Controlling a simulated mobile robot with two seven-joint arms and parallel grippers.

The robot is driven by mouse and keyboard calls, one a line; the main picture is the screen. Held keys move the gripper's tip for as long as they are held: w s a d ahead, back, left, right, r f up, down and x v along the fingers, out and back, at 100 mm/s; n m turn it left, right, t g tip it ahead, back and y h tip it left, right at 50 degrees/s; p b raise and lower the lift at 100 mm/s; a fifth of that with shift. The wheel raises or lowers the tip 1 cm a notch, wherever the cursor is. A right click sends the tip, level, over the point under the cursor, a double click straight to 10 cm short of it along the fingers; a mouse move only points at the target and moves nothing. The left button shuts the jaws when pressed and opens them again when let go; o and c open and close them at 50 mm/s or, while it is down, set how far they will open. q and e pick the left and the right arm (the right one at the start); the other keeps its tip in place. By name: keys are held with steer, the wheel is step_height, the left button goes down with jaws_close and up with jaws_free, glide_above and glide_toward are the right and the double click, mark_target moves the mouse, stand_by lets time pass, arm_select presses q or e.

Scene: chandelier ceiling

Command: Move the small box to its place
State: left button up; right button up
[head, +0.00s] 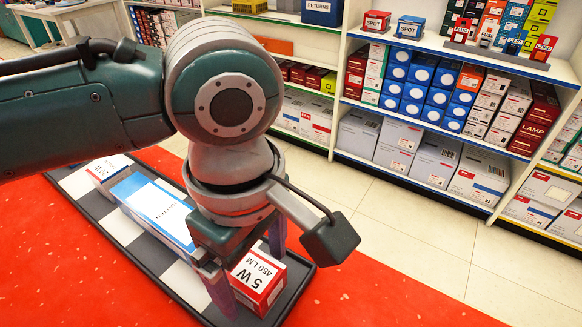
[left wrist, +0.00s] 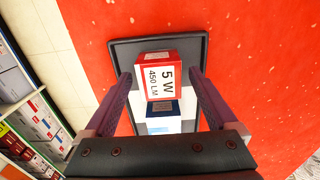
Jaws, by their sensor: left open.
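A small red-and-white box (head: 258,280) marked "5 W 450 LM" stands at the near end of a dark-rimmed tray (head: 157,262) with a grey-and-white checkered floor. The same box shows in the left wrist view (left wrist: 161,80), between my finger tips. My left gripper (head: 252,284) is open, its purple fingers pointing down on either side of the box; I cannot tell whether they touch it. The gripper also shows in the left wrist view (left wrist: 160,77). My right gripper is not in view.
On the tray, a longer blue-and-white box (head: 160,212) lies beside the small box, and another white box (head: 108,168) sits at the far end. A red mat (head: 60,270) surrounds the tray. Stocked shelves (head: 440,150) stand behind a pale tiled floor.

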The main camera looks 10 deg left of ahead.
mark_target(255, 272)
arm_select(q)
step_height(255, 272, up, 11)
steer(key=p, duration=0.3)
steer(key=s+d+f+m+t+h, duration=0.25)
steer(key=s+m, duration=0.25)
steer(key=m, duration=0.4)
steer(key=s+a+f+m+y, duration=0.1)
steer(key=s+a+m, duration=0.2)
steer(key=a, duration=0.3)
steer(key=s+a+f+m+t+y, duration=0.1)
steer(key=s+a+m, duration=0.3)
steer(key=a, duration=0.2)
steer(key=shift+s, duration=0.1)
